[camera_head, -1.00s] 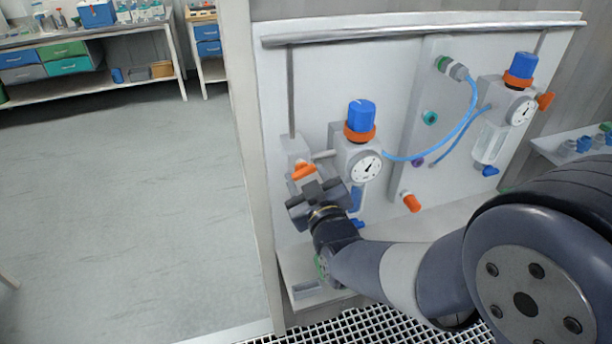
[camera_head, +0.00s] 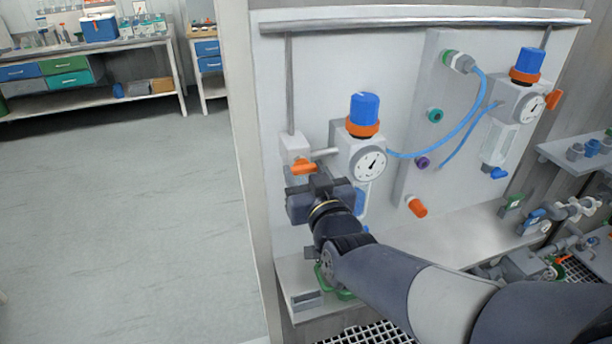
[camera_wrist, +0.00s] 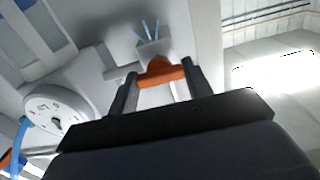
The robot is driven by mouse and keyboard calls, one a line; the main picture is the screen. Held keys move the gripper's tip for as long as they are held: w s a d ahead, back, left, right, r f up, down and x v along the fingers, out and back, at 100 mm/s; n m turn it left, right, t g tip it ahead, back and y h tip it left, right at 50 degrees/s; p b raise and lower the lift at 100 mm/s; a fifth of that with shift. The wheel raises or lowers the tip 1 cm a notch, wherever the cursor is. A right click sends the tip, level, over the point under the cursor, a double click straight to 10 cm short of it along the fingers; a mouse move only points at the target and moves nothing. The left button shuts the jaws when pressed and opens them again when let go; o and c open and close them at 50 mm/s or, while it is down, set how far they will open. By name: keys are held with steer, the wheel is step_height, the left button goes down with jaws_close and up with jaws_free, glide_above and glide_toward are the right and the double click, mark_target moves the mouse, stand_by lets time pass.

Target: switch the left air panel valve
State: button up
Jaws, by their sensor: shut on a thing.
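The left air panel valve has an orange handle (camera_head: 304,168) on a pale block at the left of the white panel, beside the left regulator with its blue knob (camera_head: 364,107) and round gauge (camera_head: 370,164). My gripper (camera_head: 318,186) is at the handle, just below it in the head view. In the wrist view the orange handle (camera_wrist: 163,73) lies between the two dark fingers of my gripper (camera_wrist: 160,80), which is shut on it. The gauge also shows in the wrist view (camera_wrist: 55,112). The handle lies roughly crosswise in the head view.
A second regulator with a blue knob (camera_head: 527,64) and an orange valve handle (camera_head: 553,100) is at the panel's right. A blue hose (camera_head: 465,125) runs between. An orange fitting (camera_head: 417,207) sticks out low on the panel. Open floor lies to the left.

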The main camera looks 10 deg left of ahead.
steer(key=o, duration=1)
steer(key=shift+c, duration=0.2)
steer(key=shift+s, duration=0.1)
steer(key=v, duration=1)
steer(key=shift+s+b, duration=0.25)
steer(key=shift+b, duration=0.2)
steer(key=shift+w+d, duration=0.1)
steer(key=shift+p+x, duration=0.65)
steer(key=shift+x, duration=4.7)
steer(key=shift+d+f, duration=0.1)
